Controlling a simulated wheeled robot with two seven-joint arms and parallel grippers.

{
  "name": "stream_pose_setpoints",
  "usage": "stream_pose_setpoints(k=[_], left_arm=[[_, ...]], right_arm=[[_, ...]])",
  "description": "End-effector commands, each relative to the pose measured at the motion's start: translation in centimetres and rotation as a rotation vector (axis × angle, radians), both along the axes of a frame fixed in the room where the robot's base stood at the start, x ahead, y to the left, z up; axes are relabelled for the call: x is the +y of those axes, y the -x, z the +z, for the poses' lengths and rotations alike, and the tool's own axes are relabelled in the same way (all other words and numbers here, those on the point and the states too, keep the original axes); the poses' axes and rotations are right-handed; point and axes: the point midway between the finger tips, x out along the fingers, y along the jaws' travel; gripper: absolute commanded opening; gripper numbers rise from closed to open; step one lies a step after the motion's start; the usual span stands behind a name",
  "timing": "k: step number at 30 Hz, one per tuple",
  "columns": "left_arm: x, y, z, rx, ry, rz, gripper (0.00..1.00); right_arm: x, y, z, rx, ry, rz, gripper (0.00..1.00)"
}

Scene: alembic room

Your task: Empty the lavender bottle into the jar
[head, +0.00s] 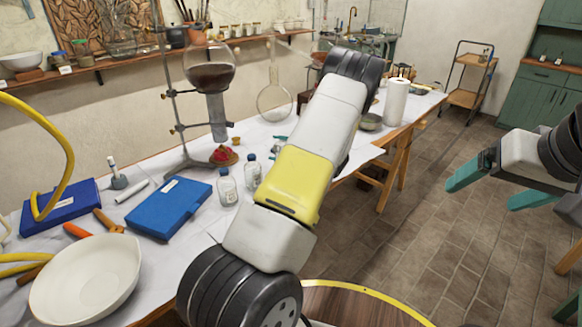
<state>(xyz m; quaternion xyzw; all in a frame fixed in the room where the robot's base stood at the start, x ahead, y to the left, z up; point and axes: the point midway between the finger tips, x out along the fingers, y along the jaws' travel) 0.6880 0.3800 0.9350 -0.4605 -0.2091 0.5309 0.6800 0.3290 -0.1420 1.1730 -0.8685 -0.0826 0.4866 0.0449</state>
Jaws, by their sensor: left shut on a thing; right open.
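My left arm crosses the middle of the head view and covers much of the table. Only small teal parts of my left gripper (279,142) show at the arm's left edge, above the table. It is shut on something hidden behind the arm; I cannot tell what. Two small clear bottles with dark caps and white labels stand upright on the table, a nearer one (227,187) and a farther one (253,171). I cannot tell whether either is the lavender bottle. I cannot pick out the jar. My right gripper (497,184) is open and empty over the floor at right.
A blue case (169,208), a white bowl (86,280) and orange-handled tools lie on the left of the table. A stand with a round flask (210,70) and a tall clear flask (273,100) stand behind. A paper roll (396,102) stands farther right.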

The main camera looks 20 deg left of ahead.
Motion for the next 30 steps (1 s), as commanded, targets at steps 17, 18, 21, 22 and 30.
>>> stream_pose_setpoints(k=[17, 18, 21, 22, 30], left_arm=[[0.0, 0.4, -0.6, 0.345, -0.008, -0.001, 0.0], [0.0, 0.5, -0.6, 0.367, -0.008, -0.001, 0.0], [0.0, 0.8, -0.7, 0.444, -0.008, 0.0, 0.0], [0.0, 0.8, -0.7, 0.467, -0.01, -0.001, 0.0], [0.0, 1.4, -0.8, 0.618, -0.012, -0.001, 0.0]], right_arm=[[0.0, 0.0, 0.0, 0.0, 0.0, 0.0, 0.86], [0.0, 0.0, 0.0, 0.0, 0.0, 0.0, 0.86], [0.0, 0.0, 0.0, 0.0, 0.0, 0.0, 0.86], [0.0, 0.0, 0.0, 0.0, 0.0, 0.0, 0.86], [0.0, 0.0, 0.0, 0.0, 0.0, 0.0, 0.86]])
